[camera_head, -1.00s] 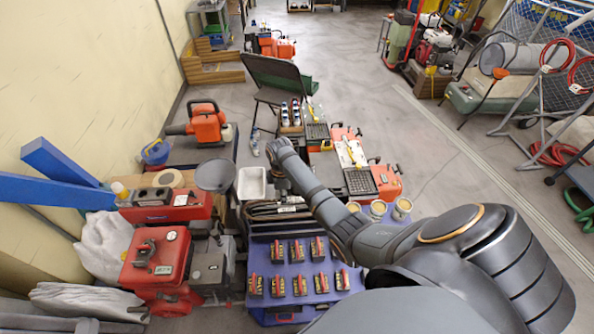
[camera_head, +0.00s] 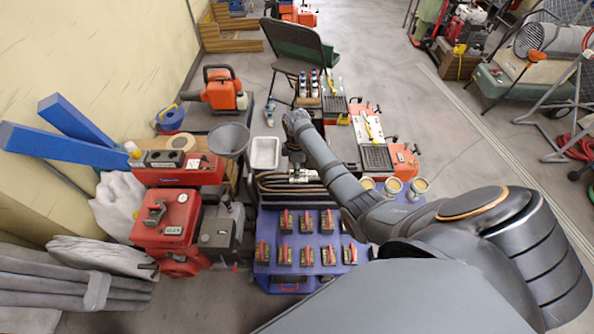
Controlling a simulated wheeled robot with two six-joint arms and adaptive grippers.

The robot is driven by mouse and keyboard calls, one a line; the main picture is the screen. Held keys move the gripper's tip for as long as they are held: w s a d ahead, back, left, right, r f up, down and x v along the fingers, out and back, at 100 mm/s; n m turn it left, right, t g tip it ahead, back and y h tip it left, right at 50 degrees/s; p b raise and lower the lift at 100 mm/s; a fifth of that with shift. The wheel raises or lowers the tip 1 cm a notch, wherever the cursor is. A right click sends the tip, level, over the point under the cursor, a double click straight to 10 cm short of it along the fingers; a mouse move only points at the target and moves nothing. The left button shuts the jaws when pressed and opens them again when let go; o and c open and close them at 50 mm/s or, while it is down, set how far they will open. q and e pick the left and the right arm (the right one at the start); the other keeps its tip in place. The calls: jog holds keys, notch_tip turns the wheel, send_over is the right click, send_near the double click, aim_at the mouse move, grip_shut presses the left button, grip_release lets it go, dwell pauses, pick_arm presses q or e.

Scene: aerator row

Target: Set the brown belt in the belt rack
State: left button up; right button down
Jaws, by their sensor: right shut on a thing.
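The belt rack (camera_head: 268,184), with dark and brown curved bands in it, stands just behind the blue case in the middle of the head view. My right arm reaches in from the lower right and bends down at the wrist. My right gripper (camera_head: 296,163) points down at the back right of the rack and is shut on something. The held thing is small and mostly hidden; I cannot tell the brown belt apart from the other bands here. I cannot tell whether the gripper touches the rack. My left gripper is not in view.
A white tray (camera_head: 264,153) and a grey funnel (camera_head: 229,139) stand left of the gripper. The blue case (camera_head: 264,222) holds several dark-and-red blocks. Red machines (camera_head: 167,218) crowd the left. Open cans (camera_head: 391,186) stand right of my forearm.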

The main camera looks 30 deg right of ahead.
jog(key=shift+f+b, duration=0.75)
jog(key=shift+f, duration=0.1)
jog(key=shift+r+p, duration=0.2)
jog(key=shift+p, duration=0.2)
jog(key=shift+f, duration=0.1)
jog(key=shift+p, duration=0.4)
jog(key=shift+d+p, duration=0.1)
jog(key=shift+p, duration=0.3)
